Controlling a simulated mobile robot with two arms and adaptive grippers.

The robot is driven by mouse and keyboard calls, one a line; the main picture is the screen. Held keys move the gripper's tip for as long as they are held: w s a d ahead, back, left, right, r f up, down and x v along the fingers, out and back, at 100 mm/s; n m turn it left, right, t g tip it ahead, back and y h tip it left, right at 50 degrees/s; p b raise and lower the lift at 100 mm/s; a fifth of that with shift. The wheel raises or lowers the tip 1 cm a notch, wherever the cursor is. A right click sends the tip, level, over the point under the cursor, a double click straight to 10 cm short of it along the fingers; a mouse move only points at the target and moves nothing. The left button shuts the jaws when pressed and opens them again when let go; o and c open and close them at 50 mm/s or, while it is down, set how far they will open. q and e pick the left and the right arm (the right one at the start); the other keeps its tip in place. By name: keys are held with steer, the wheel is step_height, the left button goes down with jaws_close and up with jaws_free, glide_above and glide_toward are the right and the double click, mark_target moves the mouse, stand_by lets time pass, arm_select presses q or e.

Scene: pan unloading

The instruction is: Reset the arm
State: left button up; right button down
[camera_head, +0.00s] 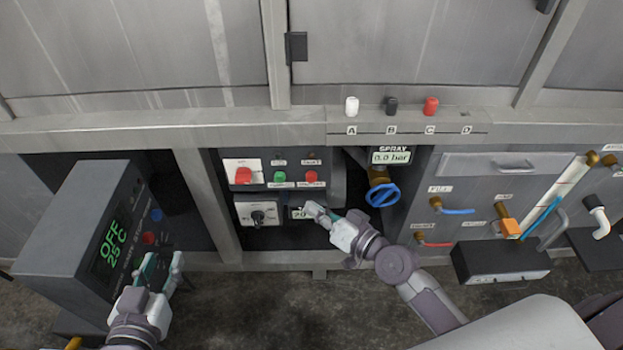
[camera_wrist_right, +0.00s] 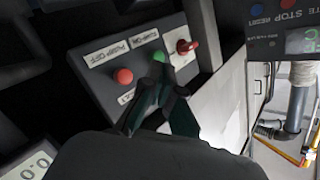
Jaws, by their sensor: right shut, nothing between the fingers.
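My right gripper (camera_head: 316,209) is in front of the control panel (camera_head: 270,160), just below and right of its buttons. In the right wrist view its dark fingers (camera_wrist_right: 165,88) are shut and hold nothing. They overlap the panel by the green button (camera_wrist_right: 160,58); whether they touch it I cannot tell. My left gripper (camera_head: 160,268) is at the lower left, in front of the dark box reading OFF 25 C (camera_head: 75,235). Its fingertips blend into that box, so its opening is unclear.
A blue valve wheel (camera_head: 383,194) is close to the right of my right gripper. Colored caps stand on the ledge above, including a red one (camera_head: 431,106). Pipes and handles project from the right-hand panel.

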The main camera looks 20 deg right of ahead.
stand_by(0.4)
